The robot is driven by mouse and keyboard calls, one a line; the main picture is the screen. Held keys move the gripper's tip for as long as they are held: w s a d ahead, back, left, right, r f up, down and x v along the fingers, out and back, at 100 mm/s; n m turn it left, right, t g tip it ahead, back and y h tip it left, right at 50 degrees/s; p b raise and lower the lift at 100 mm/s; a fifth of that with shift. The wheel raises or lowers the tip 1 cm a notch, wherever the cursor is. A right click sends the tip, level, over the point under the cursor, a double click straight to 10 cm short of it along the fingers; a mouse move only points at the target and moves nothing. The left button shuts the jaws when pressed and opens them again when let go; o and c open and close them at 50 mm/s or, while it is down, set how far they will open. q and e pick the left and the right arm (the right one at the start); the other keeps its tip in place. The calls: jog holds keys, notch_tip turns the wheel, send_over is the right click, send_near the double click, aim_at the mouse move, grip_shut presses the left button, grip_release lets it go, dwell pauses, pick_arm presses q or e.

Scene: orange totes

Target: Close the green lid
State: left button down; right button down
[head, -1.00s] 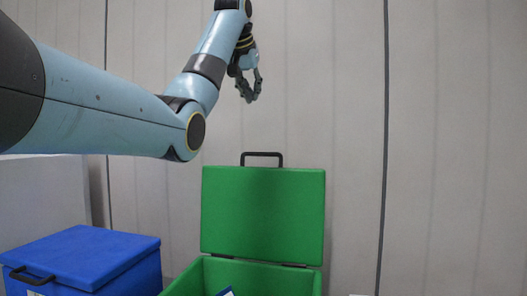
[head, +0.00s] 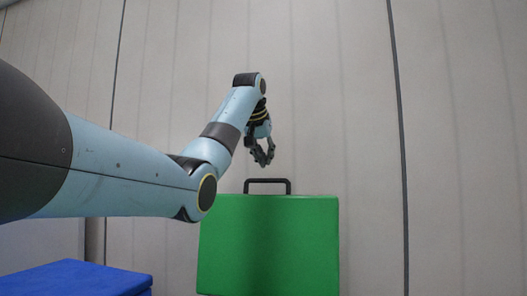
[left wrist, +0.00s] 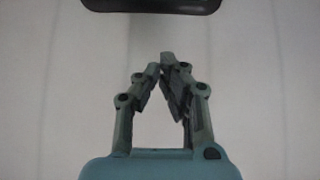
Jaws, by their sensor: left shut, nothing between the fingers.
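The green lid (head: 268,246) stands open and upright in the head view, with a dark handle (head: 267,181) on its top edge. The lower part of the lid and the green box under it are out of the frame. My left gripper (head: 264,163) is just above the handle in the picture, with its fingertips together and nothing between them. In the left wrist view the fingers (left wrist: 165,62) meet at their tips, and a dark bar, perhaps the handle, crosses the top edge (left wrist: 150,4). My right gripper is not in view.
A blue lid (head: 75,279) of another box shows at the bottom left, cut off by the frame. A pale panelled wall (head: 340,110) with dark seams stands behind. The space to the right of the green lid is clear.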

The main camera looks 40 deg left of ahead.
pick_arm(q)
jog(key=shift+s+d+f+p, duration=0.15)
jog(key=shift+f+p, duration=0.35)
jog(key=shift+f, duration=1.65)
